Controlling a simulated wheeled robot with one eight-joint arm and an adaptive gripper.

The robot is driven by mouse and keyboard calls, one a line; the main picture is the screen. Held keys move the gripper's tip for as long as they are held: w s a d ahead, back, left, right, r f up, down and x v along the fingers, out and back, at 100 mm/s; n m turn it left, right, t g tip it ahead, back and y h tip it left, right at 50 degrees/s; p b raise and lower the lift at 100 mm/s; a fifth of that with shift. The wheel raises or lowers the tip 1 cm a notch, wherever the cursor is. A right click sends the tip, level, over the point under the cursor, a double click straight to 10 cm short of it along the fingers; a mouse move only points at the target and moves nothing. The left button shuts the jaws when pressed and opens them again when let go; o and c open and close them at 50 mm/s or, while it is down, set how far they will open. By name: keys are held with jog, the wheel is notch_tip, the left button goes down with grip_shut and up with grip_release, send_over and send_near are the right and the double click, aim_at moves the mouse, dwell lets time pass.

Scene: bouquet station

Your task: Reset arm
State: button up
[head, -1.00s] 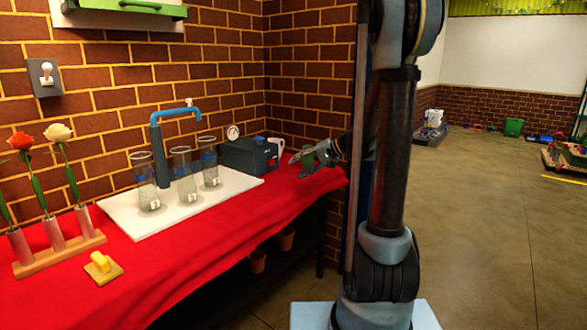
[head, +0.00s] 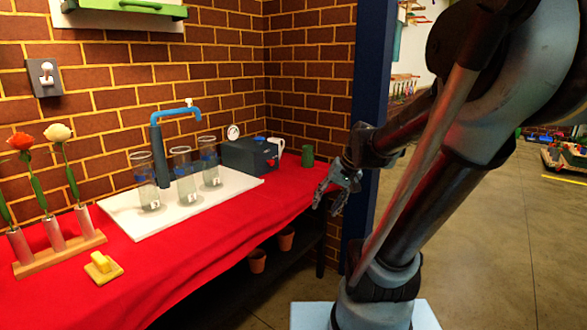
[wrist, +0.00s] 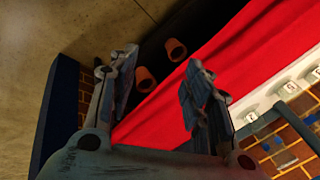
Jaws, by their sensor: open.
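My gripper (head: 337,192) is at the right end of the red-covered table (head: 215,232), just off its edge in the head view. In the wrist view my gripper (wrist: 160,85) has its two fingers apart with nothing between them but a view of the red cloth and the dark shelf below. It holds nothing. My arm reaches from the right side of the head view, bent and leaning to the right.
Terracotta pots (head: 257,260) sit below. Floor (head: 500,240) is open at right.

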jog(key=s+d+f+h, duration=0.4)
jog(key=s+d+f, duration=0.2)
jog(key=s, duration=0.5)
jog(key=shift+s+d+n, duration=0.4)
jog(key=shift+d, duration=0.85)
jog(key=shift+f, duration=0.15)
jog(key=shift+w+f, duration=0.15)
jog(key=shift+w, duration=0.25)
